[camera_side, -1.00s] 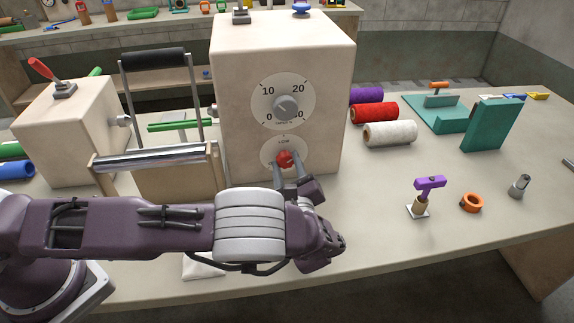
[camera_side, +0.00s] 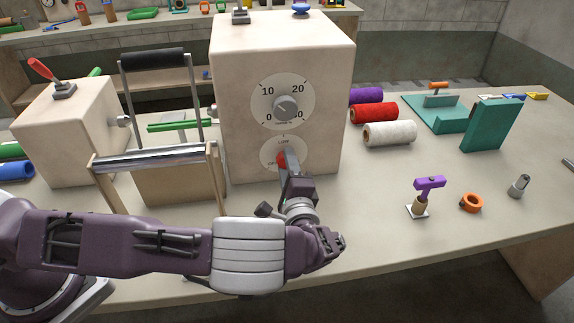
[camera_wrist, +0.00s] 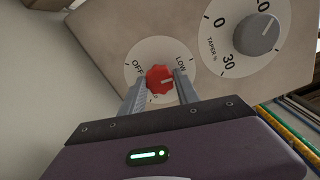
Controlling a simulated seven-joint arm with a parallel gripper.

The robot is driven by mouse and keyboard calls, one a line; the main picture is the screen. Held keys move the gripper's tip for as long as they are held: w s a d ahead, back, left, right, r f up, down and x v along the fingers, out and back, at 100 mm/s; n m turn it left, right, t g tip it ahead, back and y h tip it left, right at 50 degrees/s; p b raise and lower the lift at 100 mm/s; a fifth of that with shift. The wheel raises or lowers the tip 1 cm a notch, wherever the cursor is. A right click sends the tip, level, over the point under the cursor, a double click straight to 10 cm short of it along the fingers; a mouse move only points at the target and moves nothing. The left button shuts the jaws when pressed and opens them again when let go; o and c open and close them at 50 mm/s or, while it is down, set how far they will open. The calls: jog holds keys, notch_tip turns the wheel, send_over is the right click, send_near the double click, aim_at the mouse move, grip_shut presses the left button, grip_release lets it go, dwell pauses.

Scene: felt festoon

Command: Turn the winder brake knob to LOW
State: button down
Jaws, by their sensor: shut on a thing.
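The winder brake knob is a red lobed knob (camera_wrist: 159,79) on a round white dial plate (camera_wrist: 177,50) marked LOW and OFF. In the wrist view a short pale mark shows on the knob's right part; I cannot tell for certain which setting it points at. In the side view the knob (camera_side: 281,159) is partly hidden by my gripper (camera_side: 286,160). My gripper (camera_wrist: 160,90) is shut on the knob, one finger on each side of it. The dial is low on the front of the large cream winder box (camera_side: 240,95).
A grey taper knob (camera_side: 286,107) with its numbered dial sits just above. A metal roller frame (camera_side: 150,157) stands close on the left. Purple, red and white rolls lie right of the box. A purple-topped tool (camera_side: 430,184) and an orange ring (camera_side: 471,202) stand farther right.

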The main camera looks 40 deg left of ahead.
jog(key=shift+n, duration=0.6)
jog(key=c, duration=0.9)
grip_release()
